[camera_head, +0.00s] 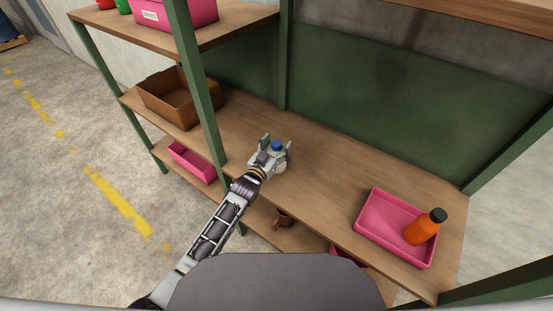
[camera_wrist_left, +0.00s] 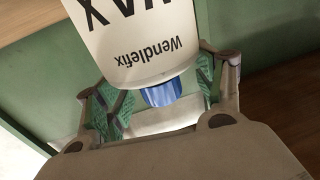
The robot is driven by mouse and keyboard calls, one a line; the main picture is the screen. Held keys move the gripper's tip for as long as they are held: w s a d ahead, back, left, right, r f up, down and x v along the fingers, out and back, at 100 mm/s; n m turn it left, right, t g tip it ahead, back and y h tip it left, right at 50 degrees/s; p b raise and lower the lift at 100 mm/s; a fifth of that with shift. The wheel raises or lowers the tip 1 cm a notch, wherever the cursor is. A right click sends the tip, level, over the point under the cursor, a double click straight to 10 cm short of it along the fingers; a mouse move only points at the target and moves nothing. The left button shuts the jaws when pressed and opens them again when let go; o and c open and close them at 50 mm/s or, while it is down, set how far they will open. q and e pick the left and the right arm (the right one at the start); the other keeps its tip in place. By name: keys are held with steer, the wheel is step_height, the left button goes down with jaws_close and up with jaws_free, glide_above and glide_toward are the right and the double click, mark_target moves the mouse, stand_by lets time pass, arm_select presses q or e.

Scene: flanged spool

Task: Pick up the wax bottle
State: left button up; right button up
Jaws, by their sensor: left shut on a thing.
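The wax bottle is white with a blue cap (camera_head: 278,146) and stands about upright over the wooden middle shelf (camera_head: 330,165). In the left wrist view the white bottle (camera_wrist_left: 140,45) fills the top middle, with "WAX" and "Wendlefix" upside down and its blue cap (camera_wrist_left: 162,93) below. My left gripper (camera_head: 272,152) is shut on the bottle, with a finger on each side; its fingers also show in the left wrist view (camera_wrist_left: 160,90). Whether the bottle's base touches the shelf is hidden. My right gripper is not in view.
A pink tray (camera_head: 377,208) with an orange bottle (camera_head: 421,228) is at the right of the shelf. A brown box (camera_head: 178,105) is at the left, beyond a green post (camera_head: 197,85). A brown mug (camera_head: 284,218) and a pink bin (camera_head: 192,162) are below.

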arm_select(q)
steer(key=c, duration=0.5)
steer(key=shift+r, duration=0.1)
steer(key=shift+c, duration=0.4)
steer(key=shift+r, duration=0.15)
step_height(320, 180, up, 8)
steer(key=shift+f, duration=0.1)
steer(key=shift+r, duration=0.95)
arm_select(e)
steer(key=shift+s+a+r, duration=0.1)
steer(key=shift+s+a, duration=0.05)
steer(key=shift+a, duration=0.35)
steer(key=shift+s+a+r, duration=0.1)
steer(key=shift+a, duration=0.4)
